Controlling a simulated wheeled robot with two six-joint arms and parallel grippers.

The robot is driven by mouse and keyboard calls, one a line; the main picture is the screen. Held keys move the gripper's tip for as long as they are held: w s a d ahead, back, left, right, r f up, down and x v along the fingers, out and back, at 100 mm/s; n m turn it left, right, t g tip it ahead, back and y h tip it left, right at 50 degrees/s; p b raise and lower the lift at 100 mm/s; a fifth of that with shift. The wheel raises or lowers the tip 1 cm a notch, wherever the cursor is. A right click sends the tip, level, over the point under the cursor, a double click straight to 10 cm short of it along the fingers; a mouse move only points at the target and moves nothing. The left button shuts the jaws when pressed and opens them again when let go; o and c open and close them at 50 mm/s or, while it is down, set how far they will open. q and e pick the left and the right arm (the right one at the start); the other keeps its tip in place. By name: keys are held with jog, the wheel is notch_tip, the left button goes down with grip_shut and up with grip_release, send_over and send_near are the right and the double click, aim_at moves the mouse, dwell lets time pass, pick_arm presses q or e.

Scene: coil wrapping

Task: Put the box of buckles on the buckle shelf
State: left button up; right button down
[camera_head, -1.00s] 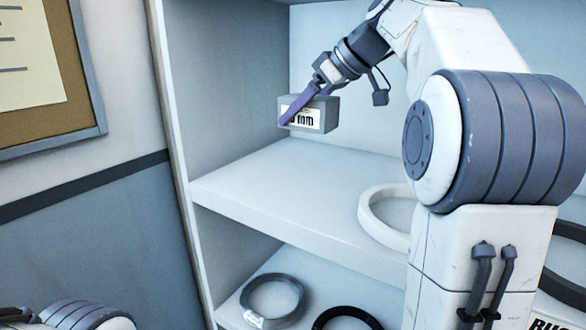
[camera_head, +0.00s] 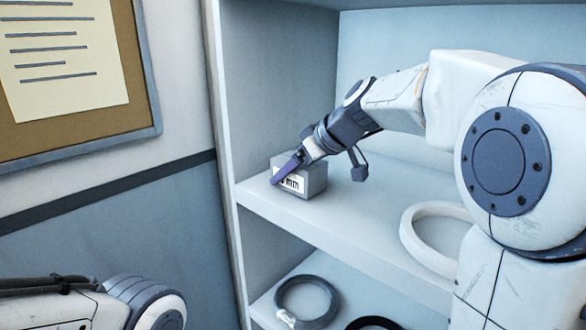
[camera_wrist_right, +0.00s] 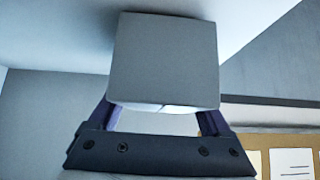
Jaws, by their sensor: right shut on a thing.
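The box of buckles (camera_head: 313,180) is a small grey box with a white label ending in "mm". It is at the left end of the middle shelf (camera_head: 345,222), near the front edge. I cannot tell whether its underside touches the board. My right gripper (camera_head: 282,174) is shut on the box, with a purple finger across its label side. In the right wrist view the box (camera_wrist_right: 165,60) fills the space between the two purple fingers (camera_wrist_right: 162,115). My left gripper is out of view; only part of my left arm shows at the lower left.
A white ring (camera_head: 410,235) lies on the same shelf to the right. A grey coil (camera_head: 307,302) and part of a black one (camera_head: 373,323) lie on the shelf below. The unit's side wall (camera_head: 228,150) stands close left of the box. A notice board (camera_head: 75,75) hangs on the wall.

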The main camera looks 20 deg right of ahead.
jog(key=shift+f, duration=0.2)
jog(key=shift+f, duration=0.15)
grip_release()
